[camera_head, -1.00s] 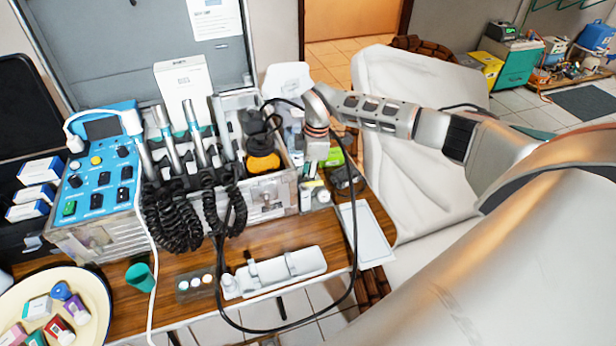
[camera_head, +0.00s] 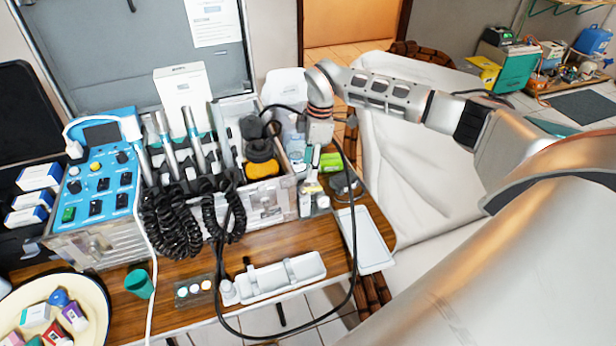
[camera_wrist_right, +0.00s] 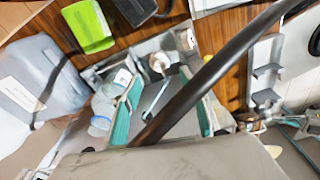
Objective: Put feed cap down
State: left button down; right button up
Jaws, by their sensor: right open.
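My right gripper (camera_head: 319,145) is at the right end of the open equipment case, above the small bottles. In the wrist view its two teal-padded fingers (camera_wrist_right: 162,112) are apart with nothing gripped between them. A small white round cap-like piece (camera_wrist_right: 158,62) lies beyond the fingertips in a grey metal compartment (camera_wrist_right: 183,42). I cannot tell for sure whether it is the feed cap. A thick black hose (camera_wrist_right: 215,70) crosses in front of the right finger and hides part of the compartment. My left gripper does not show.
A green block (camera_head: 332,160) and white bottles (camera_head: 306,200) stand close below the gripper. A black-and-orange container (camera_head: 262,168) is in the case. A white tray (camera_head: 365,240) lies at the table's right edge, and a white holder (camera_head: 285,277) lies in front.

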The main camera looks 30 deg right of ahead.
jog(key=shift+s+d+r, duration=0.1)
jog(key=shift+d+r, duration=0.05)
jog(key=shift+r, duration=1.05)
jog(key=shift+s+d+r, duration=0.1)
jog(key=shift+r, duration=1.05)
